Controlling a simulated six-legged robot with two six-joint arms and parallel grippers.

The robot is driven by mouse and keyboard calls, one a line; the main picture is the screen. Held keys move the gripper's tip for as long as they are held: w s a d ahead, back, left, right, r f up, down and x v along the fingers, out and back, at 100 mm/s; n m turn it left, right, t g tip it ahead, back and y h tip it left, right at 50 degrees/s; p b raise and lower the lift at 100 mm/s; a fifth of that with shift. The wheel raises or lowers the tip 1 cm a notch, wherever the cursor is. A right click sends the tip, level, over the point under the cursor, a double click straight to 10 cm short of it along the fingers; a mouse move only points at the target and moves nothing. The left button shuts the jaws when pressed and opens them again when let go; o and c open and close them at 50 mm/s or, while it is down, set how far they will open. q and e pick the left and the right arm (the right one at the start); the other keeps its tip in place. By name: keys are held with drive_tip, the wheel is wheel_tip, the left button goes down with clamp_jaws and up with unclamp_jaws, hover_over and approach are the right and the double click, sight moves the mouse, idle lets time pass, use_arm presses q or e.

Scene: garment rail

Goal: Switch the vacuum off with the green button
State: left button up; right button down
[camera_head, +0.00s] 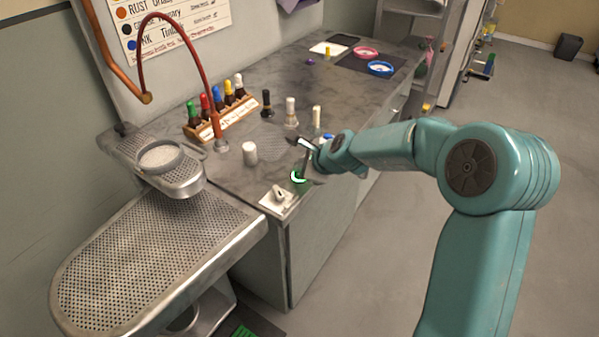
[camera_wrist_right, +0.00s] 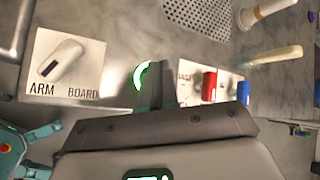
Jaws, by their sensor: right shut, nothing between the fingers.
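The green button shows as a lit green ring on the worktop near its front edge, in the head view (camera_head: 297,177) and in the right wrist view (camera_wrist_right: 141,76). My right gripper (camera_head: 303,160) is shut and empty, with its tips right at the button. In the right wrist view the dark fingers (camera_wrist_right: 164,82) cover the right part of the ring. I cannot tell whether they touch or press it. The perforated vacuum board (camera_head: 130,265) stands at the lower left. My left gripper is not in view.
A plate marked ARM BOARD with a white lever (camera_wrist_right: 66,60) lies left of the button. A red switch (camera_wrist_right: 209,86) and a blue one (camera_wrist_right: 243,92) sit to its right. A white-capped bottle (camera_head: 250,153) and a rack of bottles (camera_head: 222,118) stand behind.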

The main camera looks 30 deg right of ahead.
drive_tip(key=shift+f, duration=0.1)
drive_tip(key=shift+f+b, duration=0.4)
drive_tip(key=shift+s, duration=0.1)
drive_tip(key=shift+r+p, duration=0.3)
drive_tip(key=shift+p, duration=0.15)
wheel_tip(320, 180, up, 6)
drive_tip(key=p, duration=0.6)
drive_tip(key=shift+r, duration=0.15)
